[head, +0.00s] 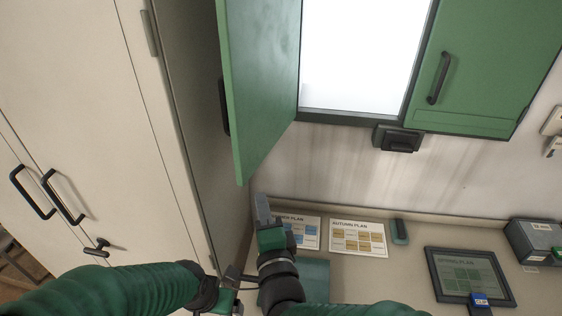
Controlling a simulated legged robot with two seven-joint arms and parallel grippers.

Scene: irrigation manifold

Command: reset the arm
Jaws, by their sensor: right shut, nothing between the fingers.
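My right gripper (262,208) is in the lower middle of the head view, its fingers shut with nothing between them. It points up toward the lower edge of the open green door (262,85) and overlaps the counter and wall behind it. My left arm comes in from the bottom left. Its wrist end lies just left of my right wrist, and the left gripper (235,292) shows only in part there, so its fingers cannot be made out.
A green wall cabinet has a bright interior (360,55) and a closed right door (485,65). A tall beige cupboard (90,130) stands left.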

